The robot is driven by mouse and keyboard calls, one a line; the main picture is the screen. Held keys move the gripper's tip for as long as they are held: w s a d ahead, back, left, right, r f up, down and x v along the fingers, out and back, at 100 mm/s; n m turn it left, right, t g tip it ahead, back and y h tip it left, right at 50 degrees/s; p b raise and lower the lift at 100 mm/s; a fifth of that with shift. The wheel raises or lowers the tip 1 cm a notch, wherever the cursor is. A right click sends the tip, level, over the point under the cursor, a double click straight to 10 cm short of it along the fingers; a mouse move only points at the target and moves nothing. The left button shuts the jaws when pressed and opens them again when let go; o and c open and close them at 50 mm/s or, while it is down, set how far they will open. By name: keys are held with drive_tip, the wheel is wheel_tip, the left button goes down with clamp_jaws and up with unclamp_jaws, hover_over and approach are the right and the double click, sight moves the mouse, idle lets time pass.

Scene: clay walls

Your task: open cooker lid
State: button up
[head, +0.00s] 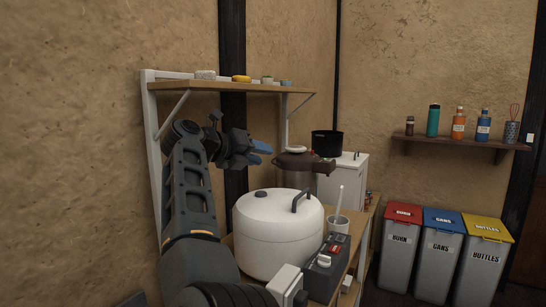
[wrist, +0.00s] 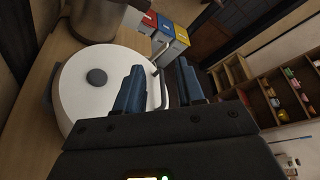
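The cooker (head: 277,240) is a large white round pot on the wooden counter, in the middle of the head view. Its lid (head: 262,204) is down and carries a dark round knob and a dark upright handle (head: 300,199) on the right side. In the wrist view the lid (wrist: 84,106) fills the left part, with its handle (wrist: 164,88) partly behind my gripper's fingers. My gripper (head: 262,153) is above the lid, apart from it. In the wrist view the blue fingers of my gripper (wrist: 160,84) are spread with nothing held between them.
A brown-topped air pot (head: 302,165) stands behind the cooker. A cup with a white utensil (head: 339,222) is at its right, and a dark box with a red button (head: 327,265) is in front. A wooden shelf (head: 215,87) hangs above. Three bins (head: 441,247) stand at right.

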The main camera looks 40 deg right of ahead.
drive_tip(key=p+x, duration=0.1)
drive_tip(key=x, duration=0.7)
drive_tip(key=shift+w+p, duration=0.35)
drive_tip(key=shift+p, duration=0.05)
clamp_jaws()
drive_tip(key=c, duration=0.7)
unclamp_jaws()
drive_tip(key=o, duration=0.7)
drive_tip(key=shift+a+r, duration=0.1)
drive_tip(key=shift+a, duration=0.05)
